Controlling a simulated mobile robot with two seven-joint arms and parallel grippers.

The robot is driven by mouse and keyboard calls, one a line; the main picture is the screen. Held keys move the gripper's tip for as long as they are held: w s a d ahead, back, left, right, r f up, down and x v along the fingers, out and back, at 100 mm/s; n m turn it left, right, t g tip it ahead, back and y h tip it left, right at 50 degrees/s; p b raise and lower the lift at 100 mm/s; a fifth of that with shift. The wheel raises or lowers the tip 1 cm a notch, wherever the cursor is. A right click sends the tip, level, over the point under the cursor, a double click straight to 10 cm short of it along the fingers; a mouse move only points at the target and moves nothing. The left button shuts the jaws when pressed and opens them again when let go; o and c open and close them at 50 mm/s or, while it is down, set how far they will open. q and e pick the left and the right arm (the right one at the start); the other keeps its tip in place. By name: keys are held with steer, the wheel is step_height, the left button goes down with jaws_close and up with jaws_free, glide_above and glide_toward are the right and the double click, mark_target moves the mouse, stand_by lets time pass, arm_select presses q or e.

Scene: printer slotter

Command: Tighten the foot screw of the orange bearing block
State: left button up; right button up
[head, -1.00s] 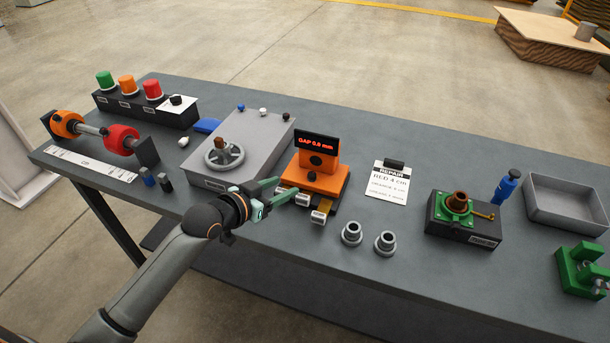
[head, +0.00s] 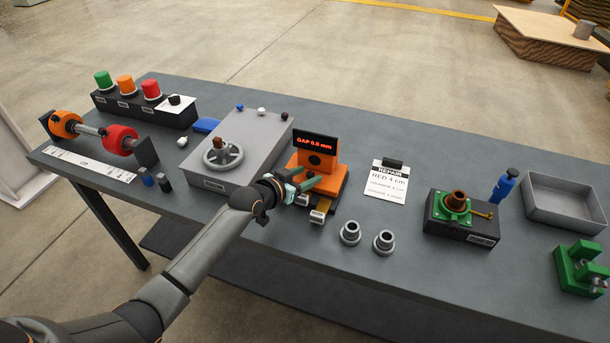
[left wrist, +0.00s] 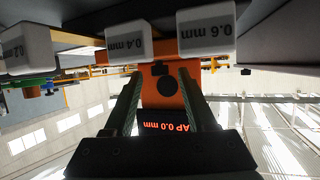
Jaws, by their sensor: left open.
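The orange block (head: 318,184) with a display reading "GAP 0.0 mm" stands mid-table in the head view. Its orange face (left wrist: 164,88) also shows in the left wrist view, upside down. My left gripper (head: 309,183) is at the front of the block, with open fingers pointing at it. In the left wrist view the block lies beyond and between the two fingers (left wrist: 160,78); I cannot tell whether they touch it. I cannot make out a foot screw. My right gripper is not in view.
White tabs marked 0.6 mm (left wrist: 207,36), 0.4 mm (left wrist: 128,42) and 0.2 mm (left wrist: 28,50) are close by in the wrist view. A grey handwheel box (head: 245,150) stands left of the block. Two grey bushings (head: 384,241) stand right. A repair card (head: 387,180) lies behind them.

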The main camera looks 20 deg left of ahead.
arm_select(q)
jaws_close()
stand_by(0.4)
